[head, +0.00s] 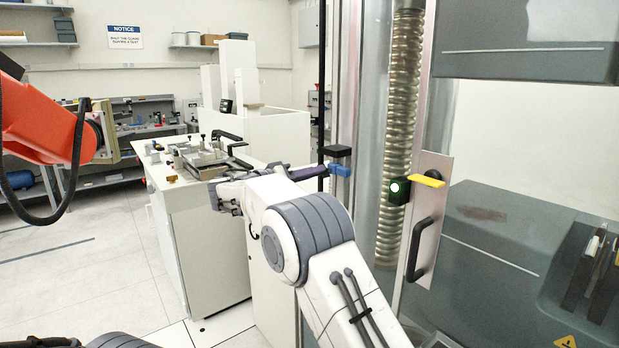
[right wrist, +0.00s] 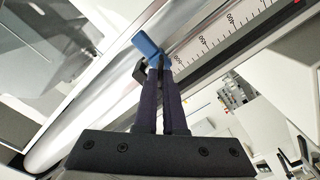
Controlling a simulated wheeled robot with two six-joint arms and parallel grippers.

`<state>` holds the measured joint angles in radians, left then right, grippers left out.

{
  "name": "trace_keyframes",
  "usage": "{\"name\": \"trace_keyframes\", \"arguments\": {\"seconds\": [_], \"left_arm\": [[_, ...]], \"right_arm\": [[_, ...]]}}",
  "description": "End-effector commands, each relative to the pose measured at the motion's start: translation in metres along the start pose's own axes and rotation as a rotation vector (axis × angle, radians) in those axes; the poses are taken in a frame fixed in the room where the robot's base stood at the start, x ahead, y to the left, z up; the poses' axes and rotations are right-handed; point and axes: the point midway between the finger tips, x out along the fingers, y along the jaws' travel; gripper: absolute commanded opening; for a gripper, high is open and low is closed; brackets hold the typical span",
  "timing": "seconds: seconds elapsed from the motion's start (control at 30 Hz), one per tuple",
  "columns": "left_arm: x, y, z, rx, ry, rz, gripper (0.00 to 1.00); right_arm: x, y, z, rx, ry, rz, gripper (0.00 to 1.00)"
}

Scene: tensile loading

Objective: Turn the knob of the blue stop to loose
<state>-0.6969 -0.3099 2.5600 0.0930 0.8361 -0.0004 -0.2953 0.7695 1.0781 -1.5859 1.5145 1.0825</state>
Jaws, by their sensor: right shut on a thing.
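My left gripper is not in view.
A black block (head: 337,151) sits just above the blue stop. A graduated scale (right wrist: 215,38) runs beside the rod. The ribbed column (head: 403,80), a door handle (head: 420,250) and a yellow latch (head: 427,180) stand to the right. A cabinet with tools (head: 205,235) stands behind my arm.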

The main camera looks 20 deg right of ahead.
Motion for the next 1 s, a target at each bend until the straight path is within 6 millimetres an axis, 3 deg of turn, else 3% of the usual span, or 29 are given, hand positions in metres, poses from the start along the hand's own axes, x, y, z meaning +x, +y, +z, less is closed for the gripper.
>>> {"name": "trace_keyframes", "arguments": {"seconds": [0.6, 1.0], "left_arm": [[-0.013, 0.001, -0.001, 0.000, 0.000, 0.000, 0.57], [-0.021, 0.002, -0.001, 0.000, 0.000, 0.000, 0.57]], "right_arm": [[0.005, 0.003, 0.002, -0.566, -0.015, 0.010, 0.00], [0.005, 0.002, 0.003, -0.777, -0.016, 0.009, 0.00]]}}
